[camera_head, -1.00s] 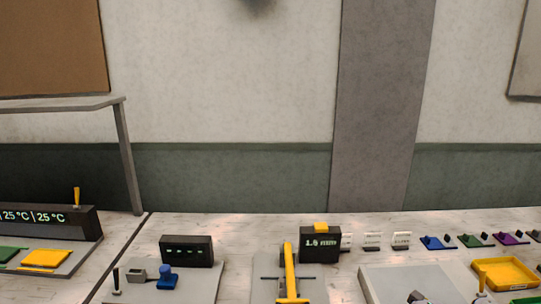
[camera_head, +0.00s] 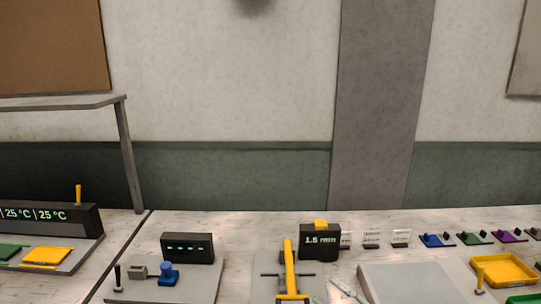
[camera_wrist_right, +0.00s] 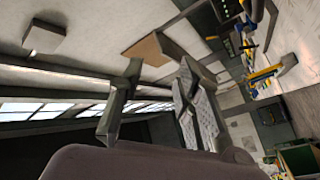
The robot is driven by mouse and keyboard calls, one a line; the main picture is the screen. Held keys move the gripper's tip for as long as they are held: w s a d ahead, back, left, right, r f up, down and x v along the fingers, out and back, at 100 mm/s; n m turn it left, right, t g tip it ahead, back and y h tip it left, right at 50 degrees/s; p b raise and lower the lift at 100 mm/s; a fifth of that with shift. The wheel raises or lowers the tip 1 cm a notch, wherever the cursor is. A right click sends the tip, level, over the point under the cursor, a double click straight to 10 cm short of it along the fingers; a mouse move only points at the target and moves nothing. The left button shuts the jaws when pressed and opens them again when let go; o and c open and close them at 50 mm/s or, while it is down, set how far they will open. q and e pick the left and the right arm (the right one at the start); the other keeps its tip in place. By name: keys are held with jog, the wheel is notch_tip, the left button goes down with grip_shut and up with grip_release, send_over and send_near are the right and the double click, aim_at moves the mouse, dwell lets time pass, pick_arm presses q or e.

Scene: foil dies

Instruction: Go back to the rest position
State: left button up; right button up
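Pale grey tips of my right gripper (camera_head: 333,294) show at the bottom edge of the head view, just right of the yellow lever (camera_head: 290,268). The rest of that gripper is below the frame. In the right wrist view its two fingers (camera_wrist_right: 158,108) stand apart with nothing seen between them, so it is open and empty. The wrist picture is tilted, and the bench with a yellow lever shows off to the right. My left gripper is in neither view.
The bench holds a black display reading 1.5 mm (camera_head: 320,242), another black display (camera_head: 187,248), a blue knob (camera_head: 168,273), a grey slab (camera_head: 410,282) and a yellow tray (camera_head: 503,269). Small coloured dies (camera_head: 437,241) line the back right. A temperature display (camera_head: 45,217) stands left.

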jog(key=s+d+f+m+h, duration=0.2)
jog(key=d+f+m+h, duration=0.2)
jog(key=f+m+h, duration=0.45)
jog(key=s+d+f+m+g+h, duration=0.25)
jog(key=s+f+g, duration=0.4)
jog(key=s, duration=0.45)
jog(key=s+d+f+m+g+h, duration=0.25)
jog(key=s+f+g, duration=0.35)
jog(key=s, duration=0.5)
notch_tip(320, 180, down, 32)
jog(key=s+a+b, duration=0.1)
jog(key=s+b, duration=0.1)
jog(key=b, duration=0.3)
jog(key=s+d+f+b, duration=0.1)
jog(key=s+f+b, duration=0.1)
jog(key=s+f, duration=0.6)
jog(key=s+d+f+g+b, duration=0.1)
jog(key=s+d+f+b, duration=0.1)
jog(key=s+f, duration=0.7)
notch_tip(320, 180, down, 4)
jog(key=shift+s+f+b, duration=0.15)
jog(key=shift+f+b, duration=0.1)
jog(key=shift+b, duration=0.1)
jog(key=shift+m+g, duration=0.25)
